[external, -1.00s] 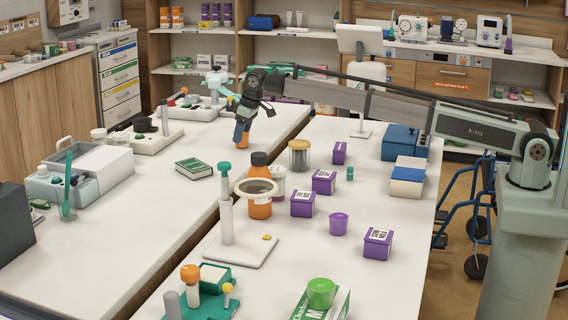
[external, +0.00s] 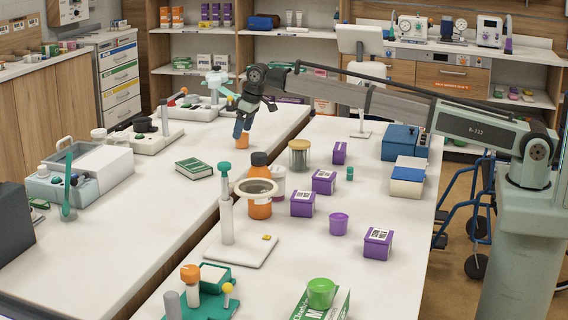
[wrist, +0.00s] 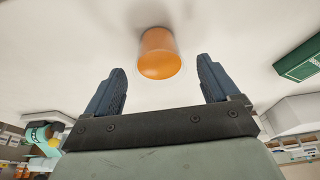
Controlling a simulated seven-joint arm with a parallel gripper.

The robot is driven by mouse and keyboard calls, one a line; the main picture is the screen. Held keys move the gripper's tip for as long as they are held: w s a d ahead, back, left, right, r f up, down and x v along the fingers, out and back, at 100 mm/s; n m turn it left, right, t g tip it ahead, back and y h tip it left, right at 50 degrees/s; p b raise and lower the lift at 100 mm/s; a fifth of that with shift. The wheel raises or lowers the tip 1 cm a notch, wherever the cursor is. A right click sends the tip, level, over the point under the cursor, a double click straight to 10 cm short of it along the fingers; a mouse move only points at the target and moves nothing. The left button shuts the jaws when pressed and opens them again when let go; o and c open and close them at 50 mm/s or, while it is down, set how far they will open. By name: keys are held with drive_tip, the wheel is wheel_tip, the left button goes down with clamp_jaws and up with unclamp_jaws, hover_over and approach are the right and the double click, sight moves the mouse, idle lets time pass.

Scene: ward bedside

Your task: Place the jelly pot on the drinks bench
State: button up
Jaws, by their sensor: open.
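An orange pot (external: 243,143), which looks like the jelly pot, stands on the left white bench (external: 150,225) near its inner edge. I cannot tell by label which bench is the drinks bench. In the wrist view the orange pot (wrist: 159,55) sits ahead of and between my open fingertips, apart from both. My gripper (external: 241,131) points down just above it, its dark blue fingers hiding part of the pot. The gripper in the wrist view (wrist: 160,66) is open and empty. A purple pot (external: 338,224) and a green pot (external: 321,293) are on the right bench.
A green box (external: 195,166) lies left of the orange pot. An orange bottle (external: 259,206) and a stand with a ring (external: 227,220) are nearer the camera. Several purple boxes (external: 303,203) are on the right bench. A gap separates the benches.

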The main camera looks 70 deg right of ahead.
drive_tip(key=v, duration=1)
drive_tip(key=shift+a, duration=0.1)
